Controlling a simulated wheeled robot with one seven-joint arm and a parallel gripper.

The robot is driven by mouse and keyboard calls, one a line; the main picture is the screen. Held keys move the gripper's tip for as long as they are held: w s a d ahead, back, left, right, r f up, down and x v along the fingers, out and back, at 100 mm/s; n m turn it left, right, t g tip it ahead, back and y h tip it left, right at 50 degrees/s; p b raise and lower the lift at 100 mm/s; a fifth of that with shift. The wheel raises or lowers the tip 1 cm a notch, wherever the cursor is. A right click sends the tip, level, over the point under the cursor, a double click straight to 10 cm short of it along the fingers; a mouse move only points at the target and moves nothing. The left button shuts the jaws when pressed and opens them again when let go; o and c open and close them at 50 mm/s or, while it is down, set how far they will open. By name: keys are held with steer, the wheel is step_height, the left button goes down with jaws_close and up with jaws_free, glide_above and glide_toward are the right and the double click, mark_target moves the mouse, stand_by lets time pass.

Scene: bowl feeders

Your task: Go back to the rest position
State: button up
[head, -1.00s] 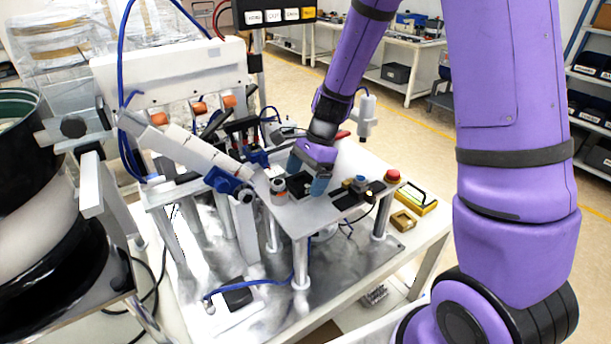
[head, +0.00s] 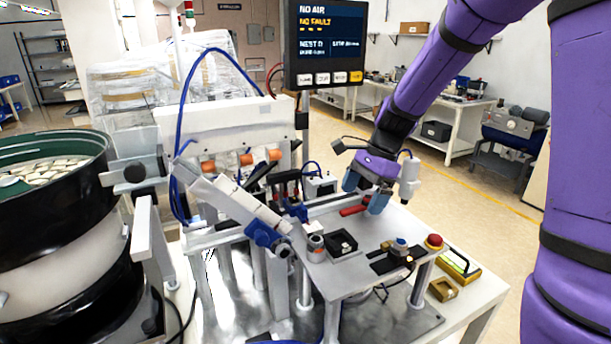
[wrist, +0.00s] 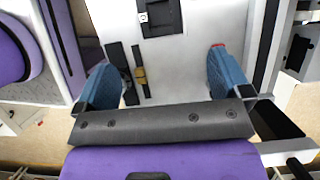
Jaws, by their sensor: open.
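My gripper (head: 364,194) is in the air above the back right part of the white work plate (head: 345,279) in the head view. Its two blue fingers are spread apart, with nothing between them. In the wrist view my gripper (wrist: 168,88) is also open and empty, with the plate below. A black square nest (head: 341,244) sits on the plate, in front and to the left of the gripper. A red-handled item (head: 353,210) lies on the plate close to the fingers; I cannot tell whether they touch it.
A grey cylinder (head: 316,246) stands beside the nest. A red button (head: 434,241) is at the plate's right corner. A monitor (head: 326,42) reads "NO AIR, NO FAULT". A large bowl feeder (head: 52,190) stands at the left. Open floor (head: 480,200) lies to the right.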

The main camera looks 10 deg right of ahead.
steer(key=s+d+r+n+t+h, duration=0.1)
steer(key=s+r+n+t, duration=0.1)
steer(key=s+r+n, duration=0.3)
steer(key=s+d+r+n+t+h, duration=0.1)
steer(key=s+r+n, duration=0.4)
steer(key=s, duration=0.6)
steer(key=s+r+n+t+h, duration=0.2)
steer(key=s+r+n+t, duration=0.1)
steer(key=s+r+n, duration=0.2)
steer(key=s, duration=0.2)
steer(key=shift+s+d+n+h, duration=0.3)
steer(key=shift+s+d+n, duration=0.1)
steer(key=shift+r, duration=0.1)
stand_by(1.4)
